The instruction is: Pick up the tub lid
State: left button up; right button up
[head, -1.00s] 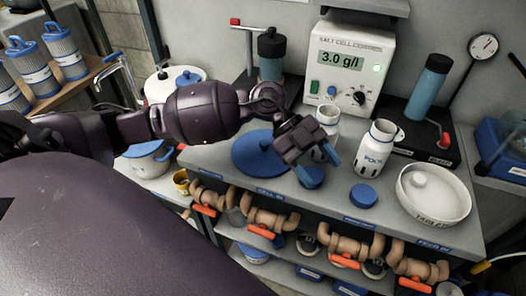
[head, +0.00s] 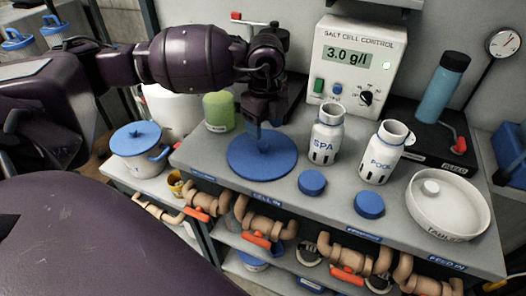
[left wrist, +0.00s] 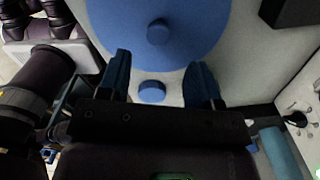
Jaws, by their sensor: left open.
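The tub lid (head: 246,168) is a wide, flat blue disc with a small knob in its middle, lying on the grey counter. It fills the upper part of the left wrist view (left wrist: 195,45), where its knob shows clear of my fingers. My left gripper (head: 259,132) points down over the lid in the head view and hides part of it. In the left wrist view its two blue fingers (left wrist: 161,82) stand apart, with a small blue cap (left wrist: 152,91) seen between them. Nothing is held. My right gripper is not in view.
Right of the lid stand the SPA bottle (head: 325,135), the POOL bottle (head: 382,155) and two blue caps (head: 312,182) (head: 369,204). A white TABLETS tub (head: 449,215) is at the right. A green jar (head: 218,111) and the salt control box (head: 350,65) stand behind.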

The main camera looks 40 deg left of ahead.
aim_at(262, 143)
pick_arm(q)
jog(key=f, duration=0.4)
jog(key=f+b, duration=0.1)
jog(key=f, duration=0.1)
jog(key=shift+s+a+f, duration=0.1)
jog(key=shift+a+f, duration=0.25)
jog(key=shift+r, duration=0.1)
jog(key=c, duration=1)
